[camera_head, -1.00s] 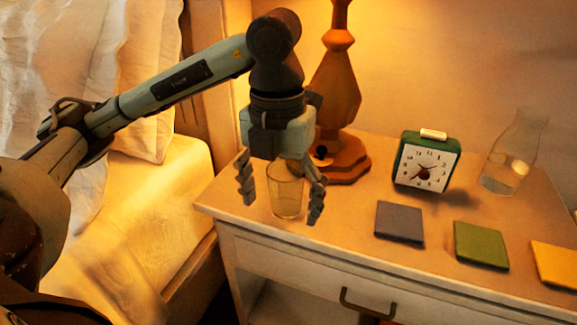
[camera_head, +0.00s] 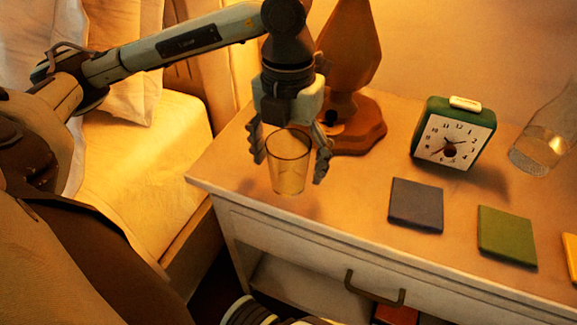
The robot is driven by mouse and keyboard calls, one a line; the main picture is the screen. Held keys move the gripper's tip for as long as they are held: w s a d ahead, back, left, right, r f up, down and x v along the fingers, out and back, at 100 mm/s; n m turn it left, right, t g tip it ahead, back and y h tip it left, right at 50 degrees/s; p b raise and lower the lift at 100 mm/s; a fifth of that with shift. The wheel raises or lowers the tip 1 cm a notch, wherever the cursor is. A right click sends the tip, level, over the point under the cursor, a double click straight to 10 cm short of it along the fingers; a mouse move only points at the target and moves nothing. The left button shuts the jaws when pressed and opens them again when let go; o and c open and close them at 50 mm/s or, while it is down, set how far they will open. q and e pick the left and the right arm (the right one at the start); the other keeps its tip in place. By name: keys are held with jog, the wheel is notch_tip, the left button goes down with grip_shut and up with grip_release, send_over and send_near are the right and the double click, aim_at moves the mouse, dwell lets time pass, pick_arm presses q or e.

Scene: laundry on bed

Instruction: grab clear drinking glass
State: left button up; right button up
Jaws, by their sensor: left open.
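The clear drinking glass (camera_head: 288,168) stands upright on the nightstand top, near its left end. My left gripper (camera_head: 290,160) comes down from above, with one finger on each side of the glass. The fingers are open and look level with the glass's upper part. I cannot tell whether either finger touches it. My right gripper does not show.
A wooden lamp base (camera_head: 355,125) stands close behind the glass. A green alarm clock (camera_head: 453,135), a glass carafe (camera_head: 545,140), a grey coaster (camera_head: 416,204) and a green coaster (camera_head: 507,236) are to the right. The bed (camera_head: 150,180) is left of the nightstand (camera_head: 290,222).

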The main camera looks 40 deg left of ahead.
pick_arm(q)
notch_tip(320, 180, down, 2)
jog(key=shift+f, duration=0.25)
jog(key=c, duration=1.4)
jog(key=shift+c, duration=0.2)
jog(key=shift+w+r, duration=0.1)
jog(key=shift+r, duration=0.05)
